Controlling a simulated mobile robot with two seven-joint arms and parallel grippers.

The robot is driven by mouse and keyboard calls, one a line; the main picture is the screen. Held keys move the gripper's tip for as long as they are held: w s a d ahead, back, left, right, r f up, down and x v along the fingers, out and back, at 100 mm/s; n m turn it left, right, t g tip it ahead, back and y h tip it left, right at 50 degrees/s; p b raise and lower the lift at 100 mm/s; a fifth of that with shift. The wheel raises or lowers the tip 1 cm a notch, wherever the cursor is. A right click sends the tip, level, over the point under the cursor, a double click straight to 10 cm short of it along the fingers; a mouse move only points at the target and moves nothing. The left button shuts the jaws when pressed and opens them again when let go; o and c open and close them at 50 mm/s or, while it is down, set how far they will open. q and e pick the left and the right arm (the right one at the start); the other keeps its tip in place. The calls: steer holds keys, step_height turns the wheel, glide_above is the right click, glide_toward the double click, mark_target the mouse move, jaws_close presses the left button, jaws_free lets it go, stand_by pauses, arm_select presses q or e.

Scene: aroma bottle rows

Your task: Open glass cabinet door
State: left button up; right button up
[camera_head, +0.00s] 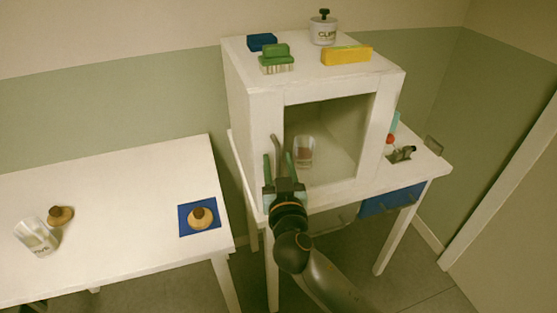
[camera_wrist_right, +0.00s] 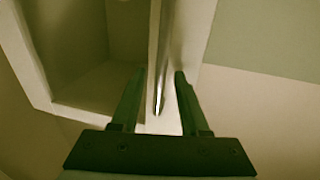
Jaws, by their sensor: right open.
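A white cabinet (camera_head: 246,115) stands on the right table. The glass door (camera_head: 335,125) in its front looks shut, and a clear glass (camera_head: 305,150) shows behind it. A slim vertical bar handle (camera_head: 274,148) is at the door's left edge. My right gripper (camera_head: 278,168) is open in front of this edge. In the right wrist view, the handle (camera_wrist_right: 158,95) runs between the two spread fingers of the gripper (camera_wrist_right: 160,74); I see no clear contact. My left gripper is not in view.
On the cabinet top are a blue sponge (camera_head: 262,42), a green brush (camera_head: 277,60), a white pot (camera_head: 323,32) and a yellow block (camera_head: 346,55). The left table (camera_head: 120,200) holds a tilted glass (camera_head: 36,237) and a blue mat (camera_head: 185,216) with a lidded jar (camera_head: 201,218).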

jaws_close()
stand_by(1.4)
